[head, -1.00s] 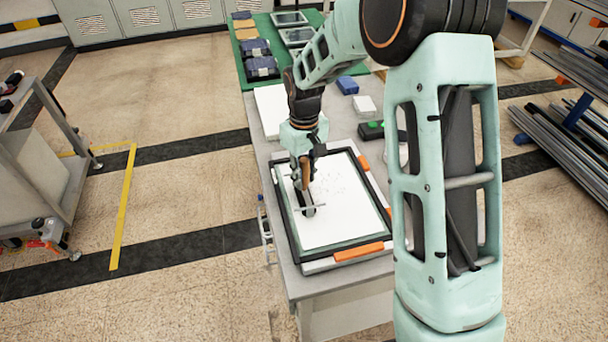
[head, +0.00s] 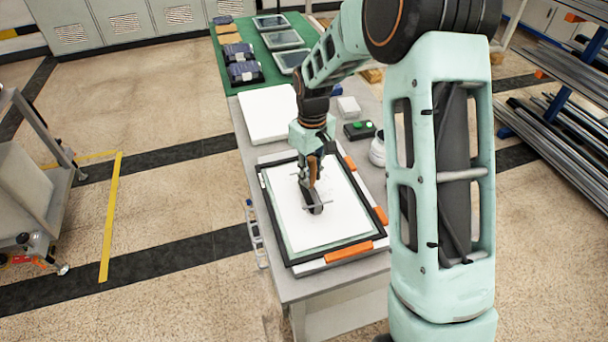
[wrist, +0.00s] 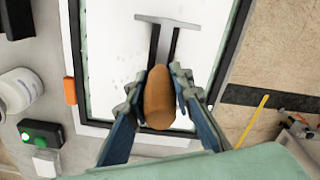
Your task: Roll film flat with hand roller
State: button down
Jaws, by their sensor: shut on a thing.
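My gripper (head: 313,172) is above the middle of the framed film and is shut on the brown wooden handle of the hand roller (head: 313,201). In the wrist view the handle (wrist: 160,98) sits between my two fingers, with two dark arms leading to a thin grey crossbar. The roller end appears to rest on the white film (head: 340,222), though contact is hard to confirm. The film lies within a black frame (head: 262,200) with a pale green margin. Faint specks show on the film in the wrist view (wrist: 104,72).
Orange pieces (head: 349,251) sit along the frame's edges. Right of it are a white jar (head: 377,152) and a dark box with green buttons (head: 359,130). A white block (head: 268,113) lies behind, and a green mat (head: 232,83) holds trays and dark packs.

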jog(key=shift+w+d, duration=1.15)
jog(key=shift+d, duration=2.9)
jog(key=shift+s+a, duration=0.25)
jog(key=shift+a, duration=0.65)
jog(key=shift+s+a, duration=0.3)
jog(key=shift+a, duration=0.65)
jog(key=shift+s+a, duration=0.25)
jog(key=shift+a, duration=0.65)
jog(key=s+a+b, duration=0.1)
jog(key=s+a, duration=0.1)
jog(key=a, duration=0.5)
jog(key=shift+s+a, duration=0.15)
jog(key=shift+a, duration=0.25)
notch_tip(320, 180, up, 5)
jog(key=p, duration=0.3)
